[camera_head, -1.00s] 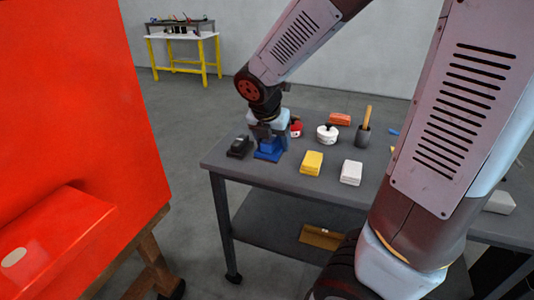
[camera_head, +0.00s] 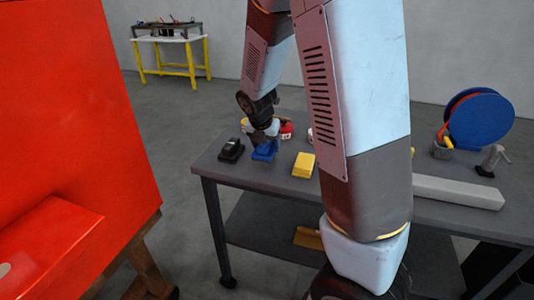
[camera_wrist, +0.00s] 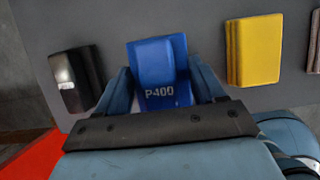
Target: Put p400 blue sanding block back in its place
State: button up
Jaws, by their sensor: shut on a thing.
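The blue sanding block (camera_wrist: 160,65), marked P400, sits between the two fingers of my gripper (camera_wrist: 163,88) in the wrist view. My gripper is shut on it. In the head view the blue block (camera_head: 264,151) is at the left part of the grey table (camera_head: 270,182), under my gripper (camera_head: 264,140). It is at or very near the tabletop; I cannot tell whether it touches. A black block (camera_head: 231,150) lies just left of it, and a yellow block (camera_head: 303,165) lies to its right.
A red-and-white item (camera_head: 286,130) stands behind the blue block. A long grey bar (camera_head: 455,191), blue and red discs (camera_head: 482,122) and a small tool (camera_head: 493,160) are on the table's right. A large red panel (camera_head: 80,110) stands at left. My arm hides the table's middle.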

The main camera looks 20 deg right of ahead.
jog(key=shift+w+x, duration=0.25)
jog(key=shift+x, duration=0.95)
jog(key=shift+f, duration=1.2)
jog(key=o, duration=1.2)
